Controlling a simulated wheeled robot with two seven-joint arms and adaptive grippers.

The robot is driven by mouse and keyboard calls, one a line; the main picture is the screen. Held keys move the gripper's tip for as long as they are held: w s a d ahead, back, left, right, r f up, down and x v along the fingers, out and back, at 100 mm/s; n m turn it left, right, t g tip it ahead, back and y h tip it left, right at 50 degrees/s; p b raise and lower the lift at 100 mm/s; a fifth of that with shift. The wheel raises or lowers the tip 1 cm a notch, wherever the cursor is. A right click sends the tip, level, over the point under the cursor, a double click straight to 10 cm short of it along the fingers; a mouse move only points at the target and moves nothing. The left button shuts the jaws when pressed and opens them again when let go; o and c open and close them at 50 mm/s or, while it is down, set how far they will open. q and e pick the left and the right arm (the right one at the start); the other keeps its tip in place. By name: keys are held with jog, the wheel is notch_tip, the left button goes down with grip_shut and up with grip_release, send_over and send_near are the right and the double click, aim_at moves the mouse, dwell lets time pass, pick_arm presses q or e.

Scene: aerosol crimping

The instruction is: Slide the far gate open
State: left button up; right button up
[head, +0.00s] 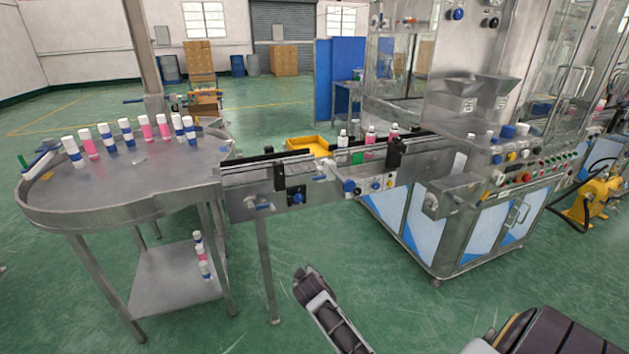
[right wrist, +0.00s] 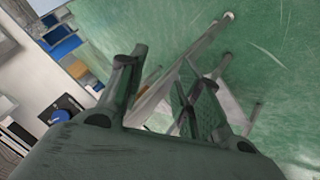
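I cannot make out for certain which part is the far gate. Two dark upright blocks stand along the conveyor (head: 245,181) in the head view: a nearer-left dark block (head: 279,176) and a farther-right dark block (head: 394,153) close to the machine. Whether either is a gate, or open or closed, cannot be told. My right gripper (right wrist: 176,80) shows in the right wrist view with its fingers spread and nothing between them. It is apart from the conveyor blocks. My left gripper is not seen.
A round steel table (head: 150,180) with several white, pink and blue bottles stands at the left end of the conveyor. Bottles also stand on the conveyor near the large machine (head: 460,130). A yellow tray (head: 308,145) lies behind.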

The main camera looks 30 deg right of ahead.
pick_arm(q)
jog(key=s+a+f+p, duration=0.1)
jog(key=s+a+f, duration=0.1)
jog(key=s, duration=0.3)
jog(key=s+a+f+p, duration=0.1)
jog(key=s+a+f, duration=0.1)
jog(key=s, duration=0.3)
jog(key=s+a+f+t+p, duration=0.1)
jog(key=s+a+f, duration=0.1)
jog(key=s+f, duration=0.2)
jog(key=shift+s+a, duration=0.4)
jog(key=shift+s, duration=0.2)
pick_arm(e)
jog(key=w+d+r+n+t+h, duration=0.2)
jog(key=d+r, duration=0.1)
jog(key=r, duration=0.5)
jog(key=w+d+r+n+t+h, duration=0.2)
jog(key=w+d+r+n, duration=0.1)
jog(key=r, duration=0.5)
jog(key=w+d+r+n+t+h, duration=0.1)
jog(key=w+d+r+n+t, duration=0.1)
jog(key=r, duration=0.6)
jog(key=shift+w+d+r+n+h, duration=0.4)
jog(key=shift+w+d+n, duration=0.2)
jog(key=shift+d, duration=0.6)
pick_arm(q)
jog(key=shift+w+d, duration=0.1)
